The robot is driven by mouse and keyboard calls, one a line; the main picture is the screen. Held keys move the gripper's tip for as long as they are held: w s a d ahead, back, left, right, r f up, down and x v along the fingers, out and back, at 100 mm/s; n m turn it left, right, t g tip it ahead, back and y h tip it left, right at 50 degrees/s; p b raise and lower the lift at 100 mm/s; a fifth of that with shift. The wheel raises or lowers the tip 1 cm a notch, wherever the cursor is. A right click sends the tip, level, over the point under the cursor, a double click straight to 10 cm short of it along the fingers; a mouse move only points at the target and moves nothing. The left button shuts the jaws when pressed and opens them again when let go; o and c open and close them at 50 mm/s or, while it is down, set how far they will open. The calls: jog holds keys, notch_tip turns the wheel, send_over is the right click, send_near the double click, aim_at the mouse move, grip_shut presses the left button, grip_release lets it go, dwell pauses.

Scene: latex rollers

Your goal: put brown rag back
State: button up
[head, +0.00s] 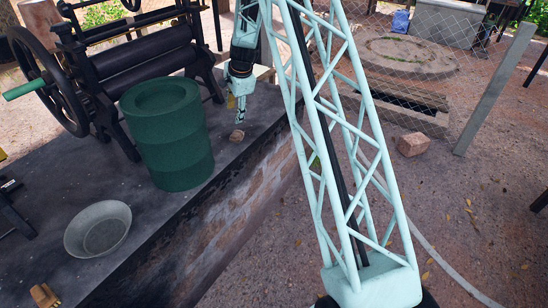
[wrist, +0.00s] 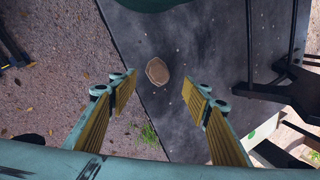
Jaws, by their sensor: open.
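A small brown lump, which looks like the brown rag (head: 237,135), lies on the dark ledge (head: 258,143) just right of the green barrel. My gripper (head: 241,116) points down just above it in the head view. In the wrist view the rag (wrist: 157,71) shows as a rounded tan-brown piece, a little beyond the gap between the fingertips of my gripper (wrist: 161,80). The yellow-padded fingers are spread wide apart, with nothing between them. They do not appear to touch the rag; the exact height cannot be told.
The green barrel (head: 168,140) stands close left of the gripper. A black roller machine (head: 140,62) with a handwheel is behind it. A grey metal bowl (head: 98,230) sits at the front left. The ledge drops off on the right to bare ground with a brick (head: 412,144).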

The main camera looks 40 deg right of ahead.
jog(key=s+a+r+n, duration=0.3)
jog(key=s+a+r, duration=0.25)
jog(key=r, duration=0.45)
jog(key=s+a+r+n, duration=0.2)
jog(key=s+a+r, duration=0.35)
jog(key=r, duration=0.45)
jog(key=s+a+r+n, duration=0.2)
jog(key=s+a+r, duration=0.2)
jog(key=s+r, duration=0.3)
jog(key=s+a+r+n, duration=0.2)
jog(key=s+a+r, duration=0.2)
jog(key=s, duration=0.5)
jog(key=s+a+r+n, duration=0.1)
jog(key=s+a+n, duration=0.1)
jog(key=s, duration=1.1)
jog(key=s+a+r+n, duration=0.1)
jog(key=s+n, duration=0.3)
jog(key=s, duration=0.9)
jog(key=s+a+r+n, duration=0.2)
jog(key=s+a+n, duration=0.2)
jog(key=s, duration=0.9)
jog(key=shift+s, duration=0.4)
